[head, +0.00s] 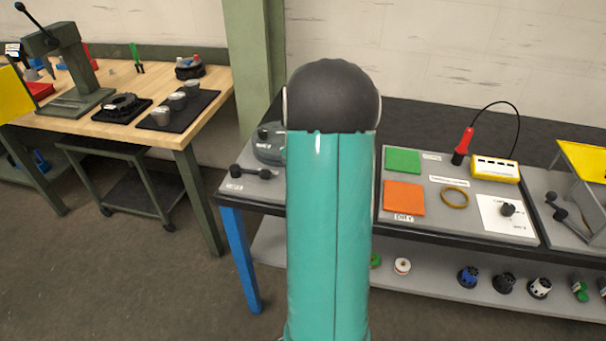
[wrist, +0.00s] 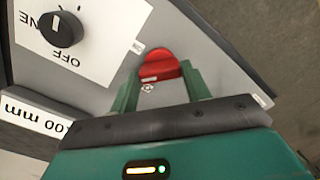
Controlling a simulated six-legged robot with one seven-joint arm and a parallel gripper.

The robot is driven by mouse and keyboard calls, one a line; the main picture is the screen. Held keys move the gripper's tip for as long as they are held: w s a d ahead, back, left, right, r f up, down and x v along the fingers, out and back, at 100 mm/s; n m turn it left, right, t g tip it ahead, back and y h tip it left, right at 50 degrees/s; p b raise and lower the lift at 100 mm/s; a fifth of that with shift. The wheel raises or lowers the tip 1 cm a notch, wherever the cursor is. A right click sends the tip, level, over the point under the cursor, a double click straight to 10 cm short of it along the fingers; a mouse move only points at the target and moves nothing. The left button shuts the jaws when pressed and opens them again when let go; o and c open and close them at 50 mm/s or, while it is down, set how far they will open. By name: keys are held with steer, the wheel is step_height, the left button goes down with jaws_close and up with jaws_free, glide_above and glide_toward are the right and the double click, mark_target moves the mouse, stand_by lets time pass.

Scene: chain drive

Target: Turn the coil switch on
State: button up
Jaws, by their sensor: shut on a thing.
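My gripper (wrist: 160,80) shows in the wrist view, its two green fingers on either side of a red knob (wrist: 157,62) on a grey panel. It is shut on this knob. I cannot read a label that names the knob as the coil switch. A black rotary knob (wrist: 62,29) on a white card marked OFF sits to the upper left, apart from the fingers. In the head view my own arm hides the gripper and the red knob.
In the wrist view, a white label block (wrist: 35,118) lies left on the grey panel (wrist: 100,75). In the head view, a yellow box (head: 494,169), a red-handled tool (head: 463,146) and green (head: 403,161) and orange (head: 404,198) pads are right of my arm. A wooden bench (head: 205,83) stands left.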

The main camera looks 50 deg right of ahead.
steer(key=m, duration=0.5)
steer(key=shift+w+m, duration=0.1)
steer(key=shift+m, duration=2.3)
steer(key=o, duration=1)
steer(key=shift+r, duration=0.1)
step_height(320, 180, up, 14)
